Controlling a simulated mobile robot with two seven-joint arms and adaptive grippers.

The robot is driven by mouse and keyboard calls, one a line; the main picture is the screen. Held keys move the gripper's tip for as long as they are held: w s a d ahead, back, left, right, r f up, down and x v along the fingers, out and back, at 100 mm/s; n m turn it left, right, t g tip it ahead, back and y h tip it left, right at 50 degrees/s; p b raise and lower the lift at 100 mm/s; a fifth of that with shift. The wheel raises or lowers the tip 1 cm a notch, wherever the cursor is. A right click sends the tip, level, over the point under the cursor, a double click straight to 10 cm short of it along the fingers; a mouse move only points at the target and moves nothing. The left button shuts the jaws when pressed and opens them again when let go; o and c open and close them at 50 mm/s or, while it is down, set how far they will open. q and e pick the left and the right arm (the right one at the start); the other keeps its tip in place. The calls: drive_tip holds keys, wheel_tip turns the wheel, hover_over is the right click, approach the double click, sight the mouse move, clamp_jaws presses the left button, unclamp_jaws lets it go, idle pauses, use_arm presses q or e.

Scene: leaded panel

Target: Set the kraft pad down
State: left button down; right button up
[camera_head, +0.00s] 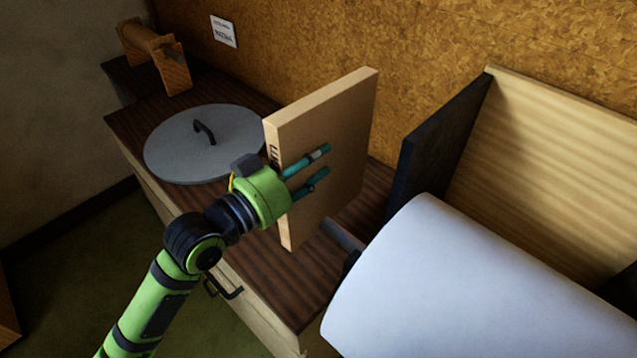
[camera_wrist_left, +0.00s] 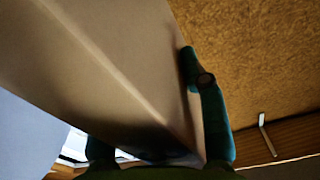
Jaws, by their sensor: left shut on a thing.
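The kraft pad (camera_head: 345,128) is a tan, thick rectangular block with small dark marks on its narrow edge. It stands upright and slightly tilted over the dark wooden top (camera_head: 283,281). My left gripper (camera_head: 317,165) is shut on the pad, with its teal fingers lying along the pad's broad side. In the left wrist view the pad (camera_wrist_left: 85,65) fills the upper left, between the teal fingers. I cannot tell whether its lower edge touches the wooden top. My right gripper is not in view.
A round grey lid (camera_head: 205,150) with a dark handle lies left of the pad. A wooden holder (camera_head: 160,55) stands at the back left. A large white roll (camera_head: 450,285) and a dark upright panel (camera_head: 435,140) are close on the right. A cork-like wall (camera_head: 320,45) stands behind.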

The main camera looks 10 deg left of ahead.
use_arm(q)
drive_tip(key=shift+w+d+f, duration=0.15)
drive_tip(key=shift+w+f, duration=0.2)
drive_tip(key=shift+f, duration=0.45)
drive_tip(key=shift+w+d+f, duration=0.2)
drive_tip(key=shift+w+f, duration=0.15)
drive_tip(key=shift+f, duration=0.5)
drive_tip(key=shift+w+d+f, duration=0.15)
drive_tip(key=shift+w+f, duration=0.2)
drive_tip(key=shift+f, duration=0.55)
drive_tip(key=c, duration=0.7)
unclamp_jaws()
drive_tip(key=shift+f, duration=0.25)
drive_tip(key=shift+s, duration=0.1)
drive_tip(key=b+v, duration=0.2)
drive_tip(key=v, duration=1)
